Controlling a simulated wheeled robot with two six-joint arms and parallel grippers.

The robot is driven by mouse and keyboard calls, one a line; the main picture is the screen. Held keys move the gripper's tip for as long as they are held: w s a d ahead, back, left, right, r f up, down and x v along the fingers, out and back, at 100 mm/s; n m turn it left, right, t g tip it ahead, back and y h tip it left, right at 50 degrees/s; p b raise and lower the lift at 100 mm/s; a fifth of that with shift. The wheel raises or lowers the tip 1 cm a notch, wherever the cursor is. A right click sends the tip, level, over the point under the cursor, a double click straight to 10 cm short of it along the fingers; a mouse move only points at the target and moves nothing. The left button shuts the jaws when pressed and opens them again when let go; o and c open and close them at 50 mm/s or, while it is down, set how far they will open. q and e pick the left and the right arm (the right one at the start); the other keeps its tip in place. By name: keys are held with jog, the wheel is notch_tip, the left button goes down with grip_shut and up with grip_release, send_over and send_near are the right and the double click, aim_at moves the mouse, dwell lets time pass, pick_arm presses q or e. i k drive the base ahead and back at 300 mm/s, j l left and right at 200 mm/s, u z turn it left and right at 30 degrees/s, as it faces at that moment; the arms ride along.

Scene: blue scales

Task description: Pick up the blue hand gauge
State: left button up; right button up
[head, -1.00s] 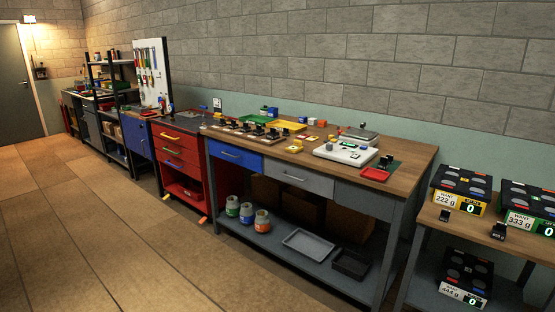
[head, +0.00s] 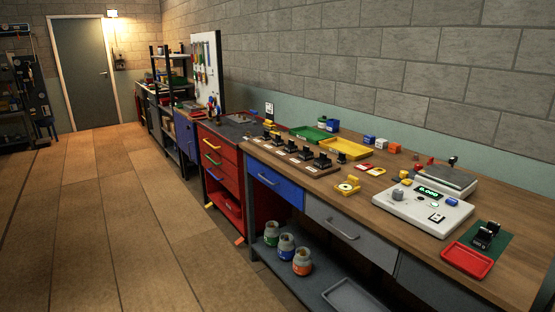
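I cannot pick out the blue hand gauge for certain. Several small black devices (head: 322,162) stand in a row on a wooden rack on the workbench (head: 400,190); their colour marks are too small to tell. Another black device (head: 485,236) stands on a green mat at the right. Small blue pieces (head: 369,140) lie near the back of the bench, and one blue piece (head: 332,125) is by the green tray. Neither of my grippers is in view.
A white scale (head: 420,208) with a green display and a red tray (head: 467,261) occupy the right of the bench. Yellow (head: 347,149) and green trays lie behind the rack. Several jars (head: 287,246) stand on the lower shelf. The floor (head: 120,220) at left is open.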

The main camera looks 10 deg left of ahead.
aim_at(217, 109)
jog(key=i+j+u, duration=0.3)
jog(key=i+u, duration=0.65)
jog(key=i, duration=0.3)
jog(key=i+l+u, duration=0.15)
jog(key=i+u, duration=0.35)
jog(key=i, duration=1.15)
jog(key=i+j+z, duration=0.1)
jog(key=i, duration=0.85)
jog(key=i+z, duration=0.3)
jog(key=i, duration=0.15)
jog(key=i+j+z, duration=0.1)
jog(key=i+z, duration=0.2)
jog(key=i+j+z, duration=0.3)
jog(key=i, duration=0.25)
